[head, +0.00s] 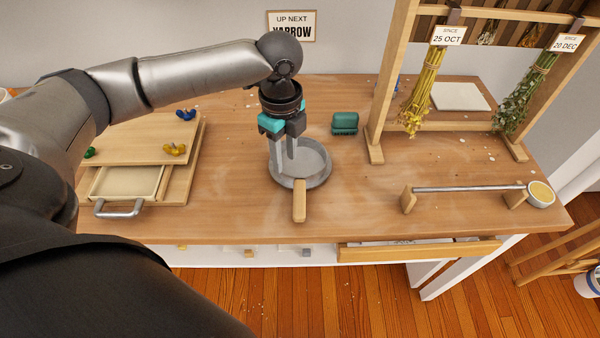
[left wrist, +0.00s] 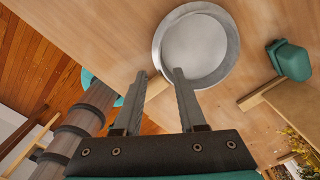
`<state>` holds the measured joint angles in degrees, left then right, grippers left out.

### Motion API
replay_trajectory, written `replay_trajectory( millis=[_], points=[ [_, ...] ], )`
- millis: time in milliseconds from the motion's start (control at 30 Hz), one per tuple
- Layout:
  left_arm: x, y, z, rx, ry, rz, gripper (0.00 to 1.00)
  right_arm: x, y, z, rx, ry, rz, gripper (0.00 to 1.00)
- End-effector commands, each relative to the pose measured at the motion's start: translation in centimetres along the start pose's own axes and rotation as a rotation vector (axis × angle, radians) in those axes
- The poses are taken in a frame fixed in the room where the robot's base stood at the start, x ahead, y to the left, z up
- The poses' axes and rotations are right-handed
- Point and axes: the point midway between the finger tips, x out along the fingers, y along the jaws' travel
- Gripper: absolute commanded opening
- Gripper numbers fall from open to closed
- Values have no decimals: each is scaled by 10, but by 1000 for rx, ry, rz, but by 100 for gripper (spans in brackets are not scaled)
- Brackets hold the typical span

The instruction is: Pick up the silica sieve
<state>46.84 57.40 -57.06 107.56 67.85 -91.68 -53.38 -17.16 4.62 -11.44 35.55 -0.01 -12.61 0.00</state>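The silica sieve is a round grey metal pan (head: 318,170) with a pale floor and a short wooden handle (head: 300,201) that points to the table's front edge. It lies flat on the wooden workbench. My left gripper (head: 289,168) points down over the handle side of the pan. In the left wrist view the pan (left wrist: 197,48) lies just past the fingertips (left wrist: 160,75). The two fingers stand apart, with a bit of wooden handle (left wrist: 157,86) showing between them. I cannot tell whether they touch it. My right gripper does not show.
A wooden box (head: 128,183) with a part-open drawer and metal handle stands left on the bench. A teal block (head: 344,123) lies behind the sieve. A drying rack (head: 392,80) with hanging plants and a metal bar (head: 470,188) on wooden supports stand right.

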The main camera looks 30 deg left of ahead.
Motion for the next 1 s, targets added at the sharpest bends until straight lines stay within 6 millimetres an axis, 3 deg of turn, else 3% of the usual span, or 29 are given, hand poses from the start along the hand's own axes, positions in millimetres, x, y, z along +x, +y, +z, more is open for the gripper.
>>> replay_trajectory(
  millis=[167,433,700,1000],
  points=[
    [11,0,-1,0,1,0,40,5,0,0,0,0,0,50],
    [50,0,-2,0,-1,0,40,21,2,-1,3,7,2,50],
    [53,-1,-2,1,-1,-2,39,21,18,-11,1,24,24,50],
    [53,-1,-2,1,-1,-2,5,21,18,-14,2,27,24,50]
  ],
)
